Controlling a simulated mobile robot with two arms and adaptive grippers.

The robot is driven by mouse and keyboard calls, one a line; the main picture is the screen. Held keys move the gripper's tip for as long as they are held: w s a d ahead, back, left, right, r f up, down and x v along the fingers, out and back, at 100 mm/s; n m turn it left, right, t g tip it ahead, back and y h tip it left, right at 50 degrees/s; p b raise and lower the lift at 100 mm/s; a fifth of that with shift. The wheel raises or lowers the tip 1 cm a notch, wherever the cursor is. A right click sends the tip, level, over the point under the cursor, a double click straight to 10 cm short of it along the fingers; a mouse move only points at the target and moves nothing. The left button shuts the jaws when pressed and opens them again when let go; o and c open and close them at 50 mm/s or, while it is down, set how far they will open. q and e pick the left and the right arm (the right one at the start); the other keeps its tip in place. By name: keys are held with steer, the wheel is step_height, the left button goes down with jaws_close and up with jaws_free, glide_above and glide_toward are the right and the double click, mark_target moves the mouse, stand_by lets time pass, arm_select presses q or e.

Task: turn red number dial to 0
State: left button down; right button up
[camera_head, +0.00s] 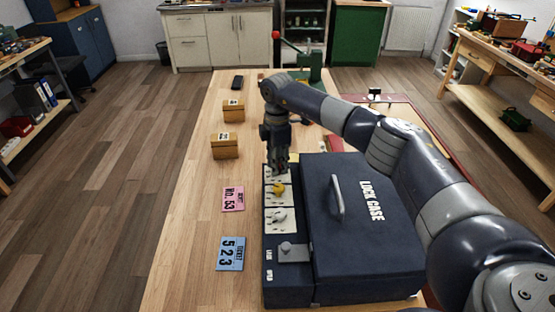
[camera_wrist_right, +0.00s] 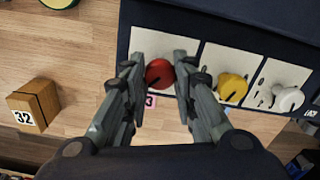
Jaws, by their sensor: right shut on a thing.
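The red number dial (camera_wrist_right: 159,71) sits on a white plate at one end of the lock case's dial row. My right gripper (camera_wrist_right: 157,78) is shut on the dial, one finger on each side, as the right wrist view shows. In the head view my right gripper (camera_head: 278,167) reaches down onto the far end of the dial panel and hides the red dial. The yellow dial (camera_wrist_right: 233,87) and the white dial (camera_wrist_right: 288,98) are beside it. The numbers around the red dial cannot be read. My left gripper is not in view.
The dark blue lock case (camera_head: 335,238) stands on the wooden table (camera_head: 185,262) with its lid down. A pink card (camera_head: 232,199) and a blue card (camera_head: 231,254) lie left of it. Small wooden boxes (camera_head: 225,146) stand farther back. The table's left strip is mostly clear.

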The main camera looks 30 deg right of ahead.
steer(key=m, duration=0.1)
steer(key=m+p, duration=0.1)
steer(key=m, duration=0.1)
steer(key=shift+r+m+p, duration=0.25)
steer(key=shift+m+p, duration=0.05)
steer(key=shift+m, duration=0.1)
steer(key=m+p, duration=0.2)
steer(key=m, duration=0.1)
steer(key=shift+m, duration=0.3)
steer(key=m+p, duration=0.3)
steer(key=p, duration=0.3)
steer(key=shift+r+m, duration=0.15)
steer(key=shift+m, duration=0.25)
steer(key=shift+w+f+m+p, duration=0.1)
steer(key=shift+f+m+p, duration=0.15)
steer(key=shift+m+p, duration=0.55)
steer(key=o, duration=1.1)
steer(key=shift+c, duration=0.2)
steer(key=shift+f, duration=0.1)
